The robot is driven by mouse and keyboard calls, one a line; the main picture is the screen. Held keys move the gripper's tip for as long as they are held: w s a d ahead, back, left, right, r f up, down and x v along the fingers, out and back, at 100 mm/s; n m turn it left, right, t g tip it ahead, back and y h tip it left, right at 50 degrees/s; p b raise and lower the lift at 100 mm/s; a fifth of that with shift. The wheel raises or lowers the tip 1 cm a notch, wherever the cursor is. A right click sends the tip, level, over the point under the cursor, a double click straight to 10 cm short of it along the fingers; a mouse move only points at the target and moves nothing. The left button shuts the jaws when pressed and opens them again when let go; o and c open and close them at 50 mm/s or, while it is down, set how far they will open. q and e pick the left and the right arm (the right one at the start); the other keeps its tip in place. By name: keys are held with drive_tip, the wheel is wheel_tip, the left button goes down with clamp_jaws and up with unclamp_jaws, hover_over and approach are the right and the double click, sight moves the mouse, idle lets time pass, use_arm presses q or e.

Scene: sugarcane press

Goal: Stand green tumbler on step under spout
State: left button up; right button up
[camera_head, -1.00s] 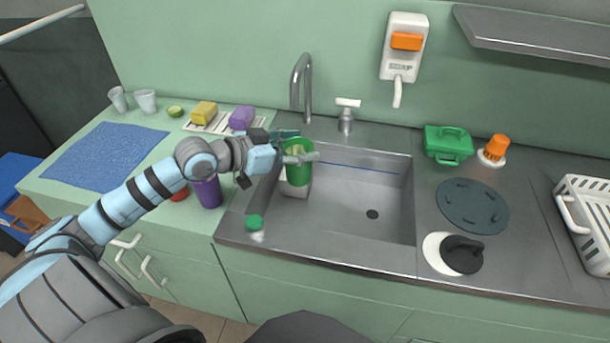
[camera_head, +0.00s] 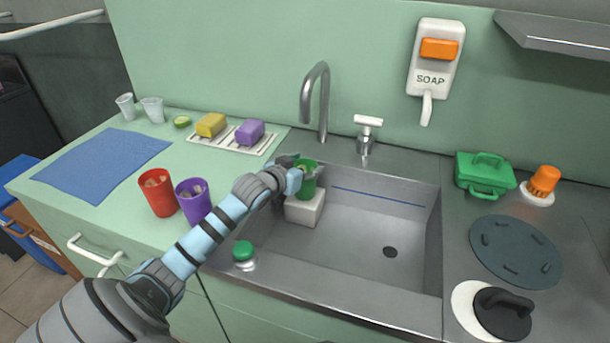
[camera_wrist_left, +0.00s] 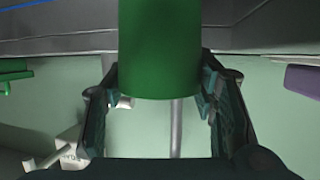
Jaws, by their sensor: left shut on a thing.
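The green tumbler (camera_head: 309,186) is upright at the left end of the sink, over the pale step (camera_head: 304,210). Its base looks at or just above the step's top; I cannot tell whether they touch. The spout (camera_head: 306,112) of the grey tap is above and behind the tumbler. My left gripper (camera_head: 297,176) is shut on the tumbler from the left. In the left wrist view, the tumbler (camera_wrist_left: 160,50) stands between the two fingers of that gripper (camera_wrist_left: 160,98). My right gripper is in neither view.
Red (camera_head: 158,193) and purple (camera_head: 195,203) tumblers stand on the left counter beside my arm. A green-topped knob (camera_head: 243,250) sits at the sink's front-left rim. The tap lever (camera_head: 367,133) is behind the sink. The right of the sink basin (camera_head: 380,225) is clear.

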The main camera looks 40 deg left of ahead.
use_arm(q)
drive_tip(key=shift+f, duration=0.25)
drive_tip(key=o, duration=1.2)
drive_tip(key=shift+o, duration=0.2)
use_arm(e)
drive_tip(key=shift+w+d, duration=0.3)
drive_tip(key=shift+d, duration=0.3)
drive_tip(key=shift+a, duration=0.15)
use_arm(q)
drive_tip(key=shift+r, duration=0.1)
drive_tip(key=p+v, duration=0.6)
drive_tip(key=v, duration=0.6)
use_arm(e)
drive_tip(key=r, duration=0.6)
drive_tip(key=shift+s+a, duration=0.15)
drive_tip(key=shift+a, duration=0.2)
